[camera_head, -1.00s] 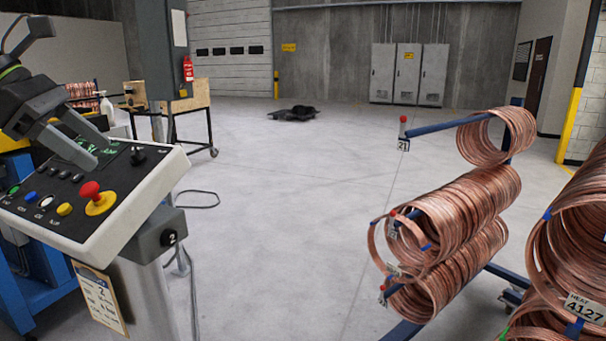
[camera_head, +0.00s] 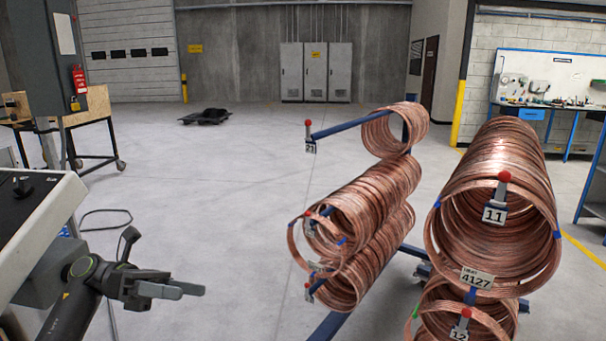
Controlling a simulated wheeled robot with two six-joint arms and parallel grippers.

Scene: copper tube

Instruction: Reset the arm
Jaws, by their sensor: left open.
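My left gripper (camera_head: 180,290) is at the lower left of the head view, beside and below the right edge of the control console (camera_head: 40,225). Its fingers point to the right, it is open, and nothing shows between them. It is apart from the console's panel and from the copper coils. My right gripper is not in view.
Copper coils (camera_head: 365,225) hang on a blue rack with an arm tagged 21 (camera_head: 310,147). Larger coils (camera_head: 490,190) with tags 11 and 4127 stand at the right. A wooden cart (camera_head: 90,105) is at the left.

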